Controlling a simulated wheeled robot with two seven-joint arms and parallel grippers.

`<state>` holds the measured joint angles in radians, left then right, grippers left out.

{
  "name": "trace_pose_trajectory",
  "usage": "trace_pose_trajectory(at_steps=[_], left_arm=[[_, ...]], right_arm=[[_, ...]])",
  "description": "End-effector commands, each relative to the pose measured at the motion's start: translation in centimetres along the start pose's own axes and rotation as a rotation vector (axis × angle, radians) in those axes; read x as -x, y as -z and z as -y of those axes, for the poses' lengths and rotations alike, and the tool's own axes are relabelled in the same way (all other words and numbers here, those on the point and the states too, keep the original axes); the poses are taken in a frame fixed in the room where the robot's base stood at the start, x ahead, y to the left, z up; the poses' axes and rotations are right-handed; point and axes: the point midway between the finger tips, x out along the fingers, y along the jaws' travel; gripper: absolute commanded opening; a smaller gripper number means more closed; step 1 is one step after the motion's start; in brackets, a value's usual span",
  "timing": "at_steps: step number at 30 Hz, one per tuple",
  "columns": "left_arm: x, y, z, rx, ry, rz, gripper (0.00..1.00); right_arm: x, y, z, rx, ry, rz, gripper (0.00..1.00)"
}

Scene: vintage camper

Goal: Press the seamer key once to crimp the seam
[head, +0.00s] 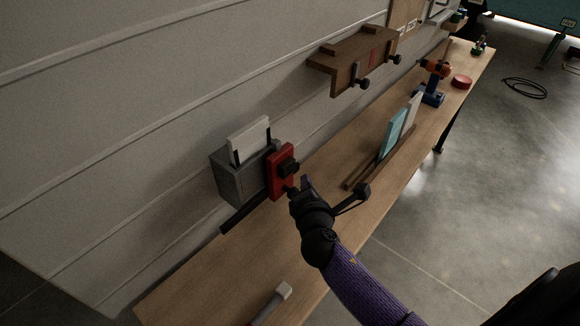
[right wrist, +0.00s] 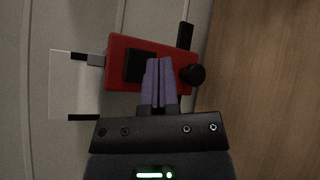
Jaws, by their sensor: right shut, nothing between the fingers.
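The seamer is a grey box (head: 240,180) at the wall end of the workbench, with a red front plate (head: 276,182). A pale sheet (head: 249,138) stands upright in its top. A black square key (head: 288,164) sits on the red plate; the right wrist view also shows this key (right wrist: 136,66). A round black knob (right wrist: 192,75) is beside it. My right gripper (right wrist: 159,62) is shut and empty, its fingertips in front of the red plate, overlapping the key's edge in the right wrist view. I cannot tell whether they touch. My left gripper is not in view.
The wooden workbench (head: 205,282) runs along the panelled wall. Upright blue and white pieces (head: 391,134) stand beyond my right arm. A blue and orange drill (head: 433,85) and a red disc (head: 461,82) lie farther back. A wooden wall rack (head: 352,68) hangs above.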

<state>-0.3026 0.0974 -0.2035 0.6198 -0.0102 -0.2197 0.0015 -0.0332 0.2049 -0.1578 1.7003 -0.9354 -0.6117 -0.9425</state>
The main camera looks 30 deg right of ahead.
Motion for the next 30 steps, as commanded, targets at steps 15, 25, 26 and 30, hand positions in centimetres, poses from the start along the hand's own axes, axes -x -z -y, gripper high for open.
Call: trace_pose_trajectory(at_steps=[15,25,26,30], left_arm=[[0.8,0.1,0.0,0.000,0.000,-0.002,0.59],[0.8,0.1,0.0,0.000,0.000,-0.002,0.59],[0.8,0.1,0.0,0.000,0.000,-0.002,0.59],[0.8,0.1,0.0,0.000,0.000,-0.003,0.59]], right_arm=[[2.3,-1.7,1.6,0.001,-0.001,0.000,0.00],[2.3,-1.7,1.6,0.001,0.000,0.000,0.00],[2.3,-1.7,1.6,0.001,0.000,0.000,0.00],[2.3,-1.7,1.6,0.001,0.000,0.000,0.00]])
